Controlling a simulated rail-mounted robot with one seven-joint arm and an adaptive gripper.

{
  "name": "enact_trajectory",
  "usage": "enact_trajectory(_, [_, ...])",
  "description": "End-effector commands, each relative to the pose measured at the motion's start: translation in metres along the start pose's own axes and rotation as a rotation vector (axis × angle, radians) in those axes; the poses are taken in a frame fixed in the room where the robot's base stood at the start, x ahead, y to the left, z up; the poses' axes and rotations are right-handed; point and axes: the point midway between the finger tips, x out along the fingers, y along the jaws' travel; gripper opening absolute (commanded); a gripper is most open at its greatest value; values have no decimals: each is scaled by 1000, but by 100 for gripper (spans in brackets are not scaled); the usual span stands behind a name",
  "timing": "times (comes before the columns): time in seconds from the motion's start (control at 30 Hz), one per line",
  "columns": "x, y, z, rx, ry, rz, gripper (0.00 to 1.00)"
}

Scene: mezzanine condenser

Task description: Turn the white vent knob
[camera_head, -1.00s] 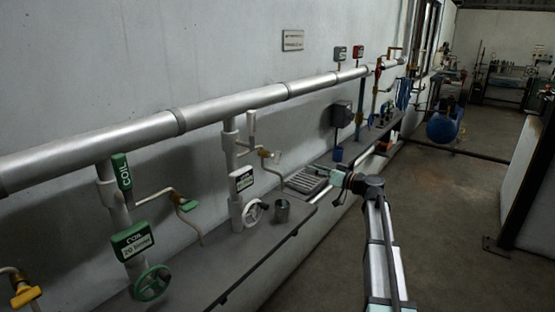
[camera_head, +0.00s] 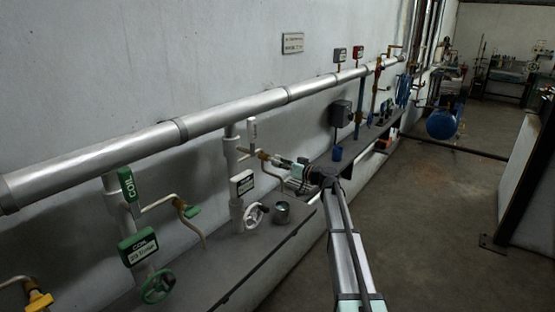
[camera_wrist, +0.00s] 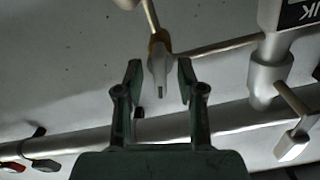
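The white vent knob (camera_wrist: 158,72) is a small pale grey-white lever on a brass fitting (camera_wrist: 158,40) in the wrist view. My gripper (camera_wrist: 160,75) is open, with one finger on each side of the knob and a visible gap to each. I cannot tell how deep the knob lies between the fingertips. In the head view, my gripper (camera_head: 277,160) is at the brass valve (camera_head: 263,155) on the white-labelled branch, and hides the knob there.
A white handwheel (camera_head: 252,216) and a metal cup (camera_head: 282,212) are below, by the shelf (camera_head: 225,262). A white upright lever (camera_head: 252,130) and the long silver pipe (camera_head: 230,112) are close above. A green-labelled branch (camera_head: 138,245) stands left.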

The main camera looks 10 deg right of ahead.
Motion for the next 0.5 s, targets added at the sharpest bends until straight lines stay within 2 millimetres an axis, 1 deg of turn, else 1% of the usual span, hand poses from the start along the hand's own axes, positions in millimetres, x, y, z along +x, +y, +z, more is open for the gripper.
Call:
enact_trajectory(0.03, [6, 1, -2, 1, 0, 0, 39])
enact_trajectory(0.2, [15, 0, 0, 0, -1, 0, 39])
enact_trajectory(0.5, [16, 0, 1, 0, 0, 0, 39])
